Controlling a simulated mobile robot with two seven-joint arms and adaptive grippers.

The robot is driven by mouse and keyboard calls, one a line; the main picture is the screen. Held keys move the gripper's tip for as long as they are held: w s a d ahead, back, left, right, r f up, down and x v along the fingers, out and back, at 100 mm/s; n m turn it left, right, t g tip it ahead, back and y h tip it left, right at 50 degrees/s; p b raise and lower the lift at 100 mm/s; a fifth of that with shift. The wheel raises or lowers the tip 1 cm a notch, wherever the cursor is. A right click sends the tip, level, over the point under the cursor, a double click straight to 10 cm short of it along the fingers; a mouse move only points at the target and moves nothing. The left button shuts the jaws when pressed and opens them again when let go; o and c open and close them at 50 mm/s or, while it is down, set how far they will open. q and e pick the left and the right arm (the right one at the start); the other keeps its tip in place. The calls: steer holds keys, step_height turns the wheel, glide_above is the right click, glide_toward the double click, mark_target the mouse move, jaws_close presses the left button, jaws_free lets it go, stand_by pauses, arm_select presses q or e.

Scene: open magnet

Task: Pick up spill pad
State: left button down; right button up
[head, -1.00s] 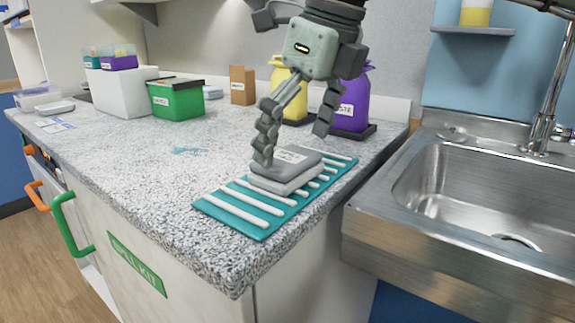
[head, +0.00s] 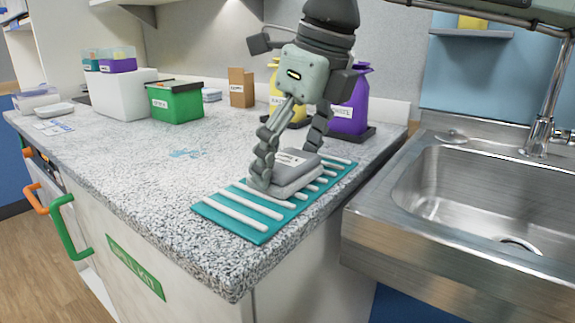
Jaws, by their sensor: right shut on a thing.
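The grey spill pads (head: 292,179) lie stacked on a teal rack with white bars (head: 240,213) near the counter's front right corner. The pads appear still at rack level; I cannot tell whether there is a gap beneath. My left gripper is not in view.
A blue spill mark (head: 187,153) is on the speckled counter (head: 130,165). A steel sink (head: 470,200) lies to the right.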

mark_target(280, 158)
steer(key=shift+r, duration=0.1)
step_height(280, 158, up, 4)
steer(key=shift+r, duration=0.15)
steer(key=s+a+r, duration=0.4)
steer(key=a+r, duration=0.2)
steer(key=a, duration=0.4)
steer(key=shift+s+a+r, duration=0.25)
steer(key=shift+s+a, duration=0.1)
steer(key=shift+s, duration=0.05)
steer(key=o, duration=0.6)
steer(key=c, duration=0.5)
steer(key=shift+w+d, duration=0.1)
